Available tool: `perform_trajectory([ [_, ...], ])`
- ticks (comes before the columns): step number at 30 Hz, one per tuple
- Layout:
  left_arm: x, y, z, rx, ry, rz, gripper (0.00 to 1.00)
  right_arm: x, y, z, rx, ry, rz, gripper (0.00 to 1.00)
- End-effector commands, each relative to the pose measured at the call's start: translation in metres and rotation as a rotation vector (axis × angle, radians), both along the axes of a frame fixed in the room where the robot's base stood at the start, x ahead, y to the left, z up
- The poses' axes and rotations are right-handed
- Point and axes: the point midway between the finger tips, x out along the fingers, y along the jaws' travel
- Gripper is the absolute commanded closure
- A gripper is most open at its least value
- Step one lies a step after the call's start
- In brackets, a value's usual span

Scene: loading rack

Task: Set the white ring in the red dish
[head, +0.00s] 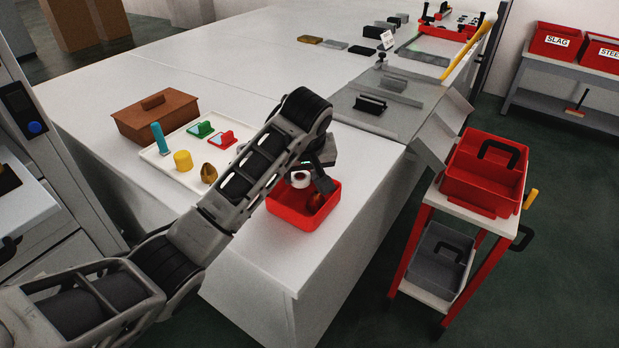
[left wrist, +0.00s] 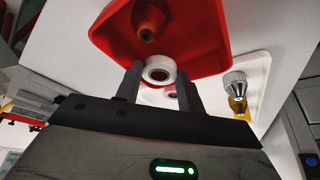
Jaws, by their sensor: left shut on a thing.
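The white ring (head: 300,179) is between the fingers of my left gripper (head: 309,176), at the red dish (head: 290,217) on the bench. In the left wrist view the white ring (left wrist: 159,69) is gripped between the two dark fingertips (left wrist: 158,82), with the red dish (left wrist: 205,40) behind it. The ring appears at or over the dish's opening; I cannot tell whether it touches the floor of the dish. A reddish-orange rounded piece (head: 316,201) lies in the dish, and it also shows in the left wrist view (left wrist: 149,20). My right gripper is not in view.
A cream tray (head: 166,176) left of the dish holds a teal cylinder (head: 159,138), a yellow cylinder (head: 182,160), a brass piece (head: 208,173) and green and red pieces. A brown lidded box (head: 152,119) stands behind it. The bench edge runs close right of the dish.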

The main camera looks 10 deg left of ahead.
Motion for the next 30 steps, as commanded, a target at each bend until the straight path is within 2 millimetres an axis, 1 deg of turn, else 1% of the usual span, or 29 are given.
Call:
perform_trajectory([
  [1,-0.001,0.004,-0.011,0.003,0.003,0.006,0.83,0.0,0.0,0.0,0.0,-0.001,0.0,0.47],
  [3,-0.002,0.006,-0.021,0.002,0.002,0.011,0.83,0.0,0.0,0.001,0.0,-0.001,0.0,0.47],
  [6,-0.002,0.009,-0.028,0.002,0.0,0.015,0.83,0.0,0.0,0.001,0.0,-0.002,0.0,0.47],
  [17,-0.002,0.008,-0.031,0.0,0.0,0.015,0.83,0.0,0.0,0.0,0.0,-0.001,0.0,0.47],
  [18,-0.002,0.008,-0.032,0.0,0.0,0.015,0.56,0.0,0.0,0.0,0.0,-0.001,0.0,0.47],
  [19,-0.002,0.008,-0.031,0.0,0.0,0.015,0.52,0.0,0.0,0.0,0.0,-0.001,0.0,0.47],
  [26,-0.002,0.008,-0.031,0.001,-0.001,0.015,0.52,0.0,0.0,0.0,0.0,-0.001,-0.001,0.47],
  [30,-0.003,0.008,-0.026,-0.001,-0.002,0.014,0.52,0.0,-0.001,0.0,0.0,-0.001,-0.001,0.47],
])
